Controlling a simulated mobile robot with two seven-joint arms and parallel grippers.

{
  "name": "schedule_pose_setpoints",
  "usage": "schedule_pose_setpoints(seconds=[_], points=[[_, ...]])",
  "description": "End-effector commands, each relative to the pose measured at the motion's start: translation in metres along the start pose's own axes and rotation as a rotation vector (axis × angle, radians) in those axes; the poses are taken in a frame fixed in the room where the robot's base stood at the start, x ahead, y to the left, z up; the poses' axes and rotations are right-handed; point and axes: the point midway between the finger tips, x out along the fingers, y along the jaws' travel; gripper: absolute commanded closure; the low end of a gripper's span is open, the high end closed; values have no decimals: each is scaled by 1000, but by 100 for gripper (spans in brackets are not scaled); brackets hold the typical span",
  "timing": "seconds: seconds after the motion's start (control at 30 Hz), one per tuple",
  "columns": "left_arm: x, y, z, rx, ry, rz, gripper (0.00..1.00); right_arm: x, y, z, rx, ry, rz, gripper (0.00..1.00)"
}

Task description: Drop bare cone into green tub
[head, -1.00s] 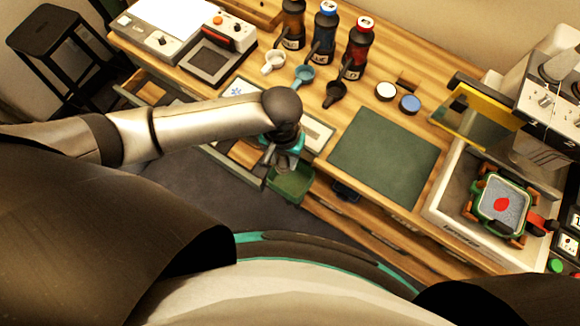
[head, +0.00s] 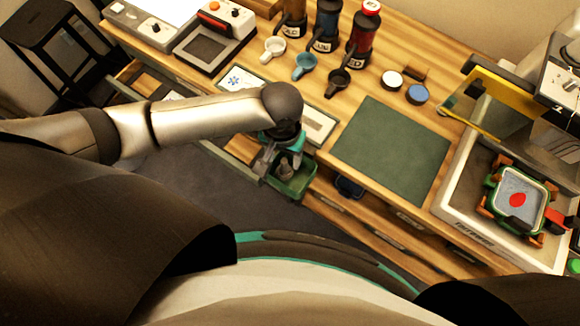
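The green tub (head: 300,187) is at the table's front edge, low in the middle of the head view. My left gripper (head: 278,168) points down over the tub's left part and covers some of it. Its fingers are small and dark here, and I cannot tell whether they are apart or closed on something. I cannot make out a bare cone; it may be hidden by the gripper or wrist. My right gripper is not in view.
A dark green mat (head: 392,150) lies right of the gripper. A small dark blue container (head: 349,187) is right of the tub. Bottles, scoops (head: 305,66) and two round lids stand behind. A white tray (head: 470,236) with a green-framed piece is at right.

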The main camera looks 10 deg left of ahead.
Motion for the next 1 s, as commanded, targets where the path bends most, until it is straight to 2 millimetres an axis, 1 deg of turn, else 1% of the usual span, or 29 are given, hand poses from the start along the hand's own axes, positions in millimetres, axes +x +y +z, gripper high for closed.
schedule_pose_setpoints(seconds=[0.03,0.1,0.37,0.47,0.57,0.67,0.9,1.0], points=[[0,0,0,0,0,0,32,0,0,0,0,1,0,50],[0,0,0,0,0,0,24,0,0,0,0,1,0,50],[-1,0,0,0,0,0,24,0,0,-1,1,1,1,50],[-7,0,0,0,1,1,24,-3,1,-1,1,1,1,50],[-22,0,0,0,2,2,24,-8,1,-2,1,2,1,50],[-44,0,-1,0,3,2,24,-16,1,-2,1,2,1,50],[-103,0,-1,1,3,2,24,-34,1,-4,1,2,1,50],[-123,0,-1,0,3,2,24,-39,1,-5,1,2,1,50]])
